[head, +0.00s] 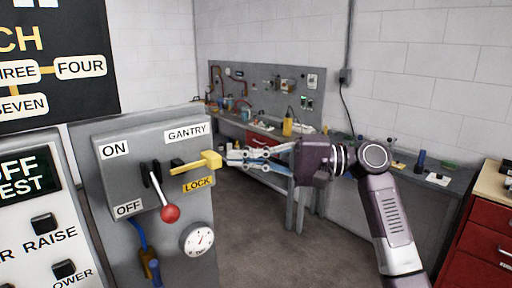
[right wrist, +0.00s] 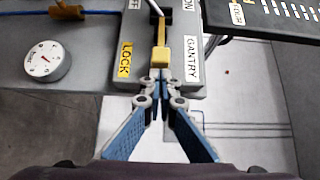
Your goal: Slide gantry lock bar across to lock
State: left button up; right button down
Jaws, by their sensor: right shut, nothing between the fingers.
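The yellow gantry lock bar (head: 198,162) lies across the right part of the grey control box (head: 110,180), between the GANTRY label and the yellow LOCK label (head: 198,184). It also shows in the right wrist view (right wrist: 161,45). My right gripper (head: 232,157) is shut and empty, with its tips at the bar's outer block end. In the right wrist view my gripper (right wrist: 159,78) points straight at that end; I cannot tell whether they touch. The red-knobbed lever (head: 170,212) left of the bar slants down. My left gripper is not in view.
A panel with RAISE buttons (head: 45,223) stands at the left. A workbench (head: 415,178) with tools runs along the back wall, and a red cabinet (head: 490,235) stands at the right. The floor between is clear.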

aim_at(218, 166)
jog(key=shift+s+a, duration=0.2)
jog(key=shift+a, duration=0.05)
jog(key=s+a, duration=0.1)
jog(key=a, duration=0.1)
jog(key=s+a, duration=0.1)
jog(key=a, duration=0.1)
jog(key=shift+s, duration=0.4)
jog(key=shift+w+d, duration=0.1)
jog(key=shift+d, duration=0.05)
